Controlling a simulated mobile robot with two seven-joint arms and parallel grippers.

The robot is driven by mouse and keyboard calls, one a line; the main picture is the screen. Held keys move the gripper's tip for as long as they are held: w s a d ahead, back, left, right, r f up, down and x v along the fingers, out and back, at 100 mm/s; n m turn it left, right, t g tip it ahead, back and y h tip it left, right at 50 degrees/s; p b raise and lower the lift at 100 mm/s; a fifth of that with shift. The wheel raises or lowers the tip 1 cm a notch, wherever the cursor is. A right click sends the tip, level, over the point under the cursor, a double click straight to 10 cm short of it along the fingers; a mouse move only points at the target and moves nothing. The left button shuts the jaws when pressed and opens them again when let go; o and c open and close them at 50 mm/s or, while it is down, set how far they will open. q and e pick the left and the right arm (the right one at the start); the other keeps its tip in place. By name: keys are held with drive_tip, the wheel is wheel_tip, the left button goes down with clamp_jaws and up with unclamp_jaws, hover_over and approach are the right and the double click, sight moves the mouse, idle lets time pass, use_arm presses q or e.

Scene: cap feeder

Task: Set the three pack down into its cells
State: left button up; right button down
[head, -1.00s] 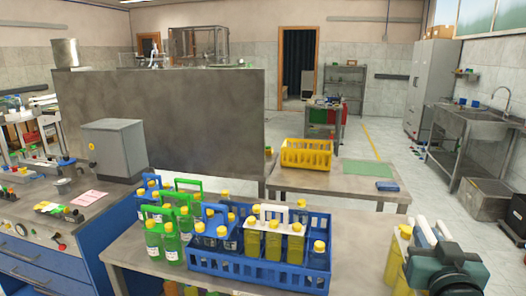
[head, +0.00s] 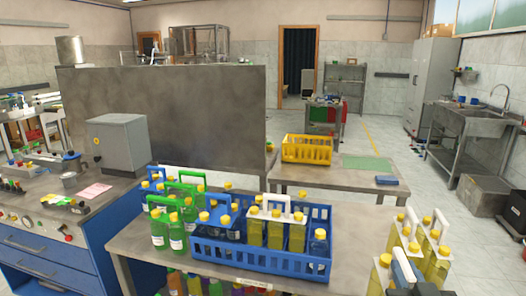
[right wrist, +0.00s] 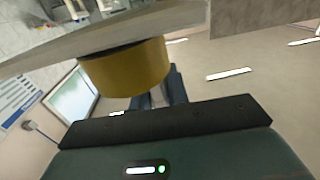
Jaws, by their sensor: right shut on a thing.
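A blue crate (head: 262,262) with cells stands on the front table. It holds a yellow-bottle three pack (head: 276,232) with a white handle, plus blue bottles (head: 319,250) at its right and left. In the right wrist view a yellow round thing (right wrist: 127,67) is close up. My left gripper is not in view.
Packs of green bottles (head: 166,230) and blue bottles stand left of the crate. A yellow crate (head: 306,150) and green mat (head: 367,163) are on the table behind. A grey box (head: 117,143) stands at left.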

drive_tip(key=s+a+f+n+y+b, duration=0.1)
drive_tip(key=s+a+f+y+b, duration=0.1)
drive_tip(key=s+a+f, duration=0.4)
wheel_tip(320, 180, down, 3)
drive_tip(key=shift+s+a+r+y, duration=0.15)
drive_tip(key=shift+a+r+y, duration=0.05)
drive_tip(key=shift+a+y, duration=0.1)
drive_tip(key=shift+d, duration=0.1)
